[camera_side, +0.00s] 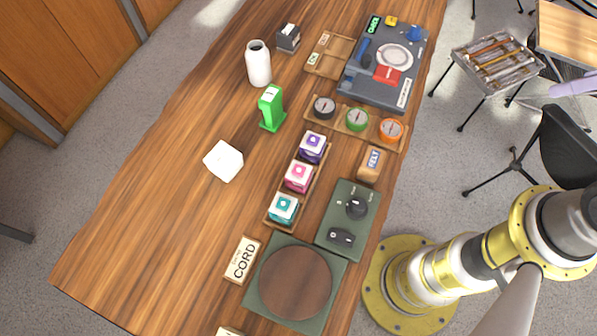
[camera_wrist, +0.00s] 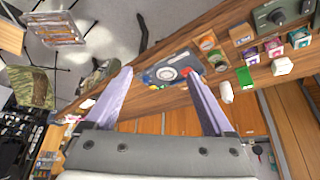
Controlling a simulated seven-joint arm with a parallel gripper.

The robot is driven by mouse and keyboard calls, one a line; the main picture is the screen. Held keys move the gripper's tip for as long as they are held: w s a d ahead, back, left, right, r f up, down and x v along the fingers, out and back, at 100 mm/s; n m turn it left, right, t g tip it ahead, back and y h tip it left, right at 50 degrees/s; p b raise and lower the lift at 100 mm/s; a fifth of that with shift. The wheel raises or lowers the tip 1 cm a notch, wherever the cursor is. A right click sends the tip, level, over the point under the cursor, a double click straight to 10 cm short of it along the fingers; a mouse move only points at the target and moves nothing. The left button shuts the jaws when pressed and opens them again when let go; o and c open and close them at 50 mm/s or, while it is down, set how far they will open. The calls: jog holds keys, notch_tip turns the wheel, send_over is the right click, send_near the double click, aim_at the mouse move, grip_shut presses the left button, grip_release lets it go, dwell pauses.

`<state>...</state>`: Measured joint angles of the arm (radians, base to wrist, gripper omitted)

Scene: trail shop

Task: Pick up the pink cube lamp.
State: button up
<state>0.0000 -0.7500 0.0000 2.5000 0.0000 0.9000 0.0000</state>
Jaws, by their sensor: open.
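The pink cube lamp (camera_side: 299,177) sits in the middle of a wooden rack (camera_side: 270,222), between a purple cube lamp (camera_side: 313,147) and a teal cube lamp (camera_side: 284,209). In the wrist view the pink cube lamp (camera_wrist: 274,47) is small, at the upper right. My gripper (camera_wrist: 158,76) shows in the wrist view with its two lilac fingers wide apart and nothing between them. It is open and well away from the lamps. The side view does not show it clearly.
The table's left side is largely bare.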

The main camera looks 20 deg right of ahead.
jog(key=w+a+r+m+y, duration=0.2)
jog(key=w+a+r+m, duration=0.3)
jog(key=w+r+m, duration=0.15)
jog(key=w+a+f+m+g+y, duration=0.1)
jog(key=w+a+m+g+y, duration=0.15)
jog(key=w+a, duration=0.7)
jog(key=g+h, duration=0.1)
jog(key=g, duration=0.6)
send_over(299, 169)
jog(key=w+d, duration=0.3)
notch_tip(299, 169, down, 17)
jog(key=shift+t, duration=0.35)
jog(key=x, duration=1.3)
jog(key=shift+w+d+f, duration=0.15)
jog(key=shift+w+d, duration=0.05)
jog(key=shift+d, duration=0.2)
